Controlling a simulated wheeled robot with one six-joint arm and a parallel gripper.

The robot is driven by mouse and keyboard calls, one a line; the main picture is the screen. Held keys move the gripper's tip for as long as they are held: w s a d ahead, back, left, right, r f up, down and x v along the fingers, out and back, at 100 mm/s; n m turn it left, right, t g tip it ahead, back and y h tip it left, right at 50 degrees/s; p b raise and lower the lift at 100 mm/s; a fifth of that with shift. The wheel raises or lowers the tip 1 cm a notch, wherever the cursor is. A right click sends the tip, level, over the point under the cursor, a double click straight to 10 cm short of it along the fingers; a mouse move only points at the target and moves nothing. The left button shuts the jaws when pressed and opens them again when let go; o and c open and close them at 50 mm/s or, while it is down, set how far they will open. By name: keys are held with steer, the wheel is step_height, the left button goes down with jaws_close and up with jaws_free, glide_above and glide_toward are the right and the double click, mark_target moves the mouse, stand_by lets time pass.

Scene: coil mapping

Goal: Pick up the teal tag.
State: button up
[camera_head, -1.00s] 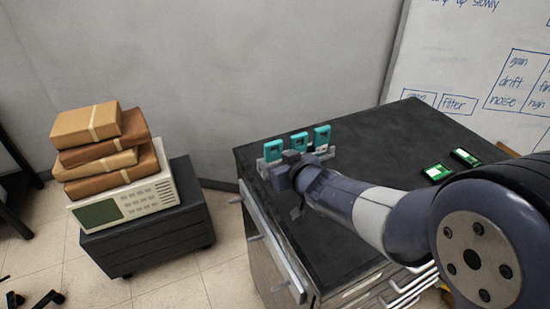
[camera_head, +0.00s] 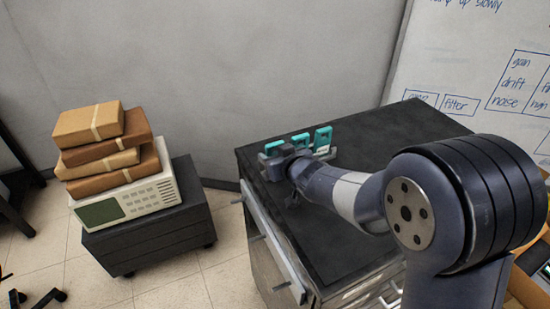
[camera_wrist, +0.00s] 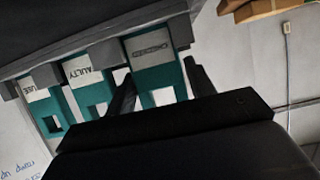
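Three teal tags stand in a row in a grey slotted holder (camera_head: 326,155) on the dark cabinet top: a left tag (camera_head: 275,147), a middle tag (camera_head: 301,140) and a right tag (camera_head: 323,138). In the wrist view, one tag has a printed symbol (camera_wrist: 161,77), one reads FAULTY (camera_wrist: 90,94), and one label is partly cut off (camera_wrist: 46,112). My gripper (camera_head: 272,162) is at the left end of the holder. In the wrist view its fingers (camera_wrist: 160,72) are apart, one on each side of the symbol tag. I cannot tell whether they touch it.
The black cabinet top (camera_head: 370,140) is mostly clear behind my arm. To the left, brown parcels (camera_head: 105,150) lie stacked on a beige instrument (camera_head: 130,203) on a low dark cabinet (camera_head: 150,240). A whiteboard (camera_head: 470,60) stands behind at right.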

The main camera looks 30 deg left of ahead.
steer(key=c, duration=0.6)
